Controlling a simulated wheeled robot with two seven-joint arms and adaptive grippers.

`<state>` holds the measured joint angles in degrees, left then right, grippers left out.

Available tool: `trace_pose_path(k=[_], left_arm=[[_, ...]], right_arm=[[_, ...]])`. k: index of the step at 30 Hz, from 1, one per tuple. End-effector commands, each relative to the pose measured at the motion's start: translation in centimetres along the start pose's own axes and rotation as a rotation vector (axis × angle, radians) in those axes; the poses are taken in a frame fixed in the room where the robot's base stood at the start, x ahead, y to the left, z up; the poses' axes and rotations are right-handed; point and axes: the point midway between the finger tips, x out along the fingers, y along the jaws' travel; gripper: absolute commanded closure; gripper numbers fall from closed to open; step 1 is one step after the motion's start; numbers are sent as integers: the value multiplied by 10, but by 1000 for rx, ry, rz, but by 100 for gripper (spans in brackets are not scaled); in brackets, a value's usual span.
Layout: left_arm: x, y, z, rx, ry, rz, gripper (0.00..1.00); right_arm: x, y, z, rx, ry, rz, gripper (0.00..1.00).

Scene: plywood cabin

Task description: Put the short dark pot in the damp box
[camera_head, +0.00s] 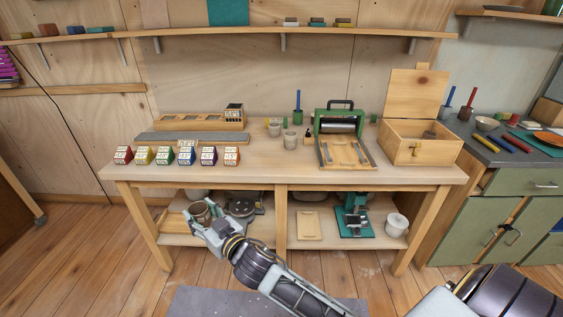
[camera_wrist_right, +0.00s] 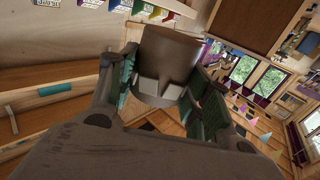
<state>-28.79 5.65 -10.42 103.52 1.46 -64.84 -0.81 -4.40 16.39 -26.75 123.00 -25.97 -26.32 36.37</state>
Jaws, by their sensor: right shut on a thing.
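My right gripper (camera_head: 204,222) is low in front of the table's left part, at the height of the lower shelf. It is shut on a brown-grey pot (camera_head: 200,209). In the right wrist view the same pot (camera_wrist_right: 170,58) sits between the green-padded fingers of the gripper (camera_wrist_right: 165,92). The damp box, a wooden box with its lid raised (camera_head: 408,155), stands on the table's right end. A small dark item (camera_head: 430,134) shows inside it. My left gripper is not in view.
The wooden table (camera_head: 270,172) stands between gripper and box. Several coloured blocks (camera_head: 205,155) line its front left. Two grey cups (camera_head: 290,140) and a green press (camera_head: 338,122) stand mid-table. The lower shelf (camera_head: 310,235) holds a green device and a white pot.

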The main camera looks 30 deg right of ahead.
Motion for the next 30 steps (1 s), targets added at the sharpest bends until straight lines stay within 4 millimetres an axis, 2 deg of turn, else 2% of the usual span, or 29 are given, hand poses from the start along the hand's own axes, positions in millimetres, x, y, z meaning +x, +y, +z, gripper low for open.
trace_pose_path(k=[6, 14, 20, 30], left_arm=[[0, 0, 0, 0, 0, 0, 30], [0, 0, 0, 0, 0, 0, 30], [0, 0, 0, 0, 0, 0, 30], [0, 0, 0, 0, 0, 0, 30]], right_arm=[[10, 6, -28, -4, 6, 0, 79], [23, 36, -67, -5, 6, 36, 79], [37, 78, -95, -5, 4, 96, 79], [56, 180, -135, -3, 2, 237, 79]])
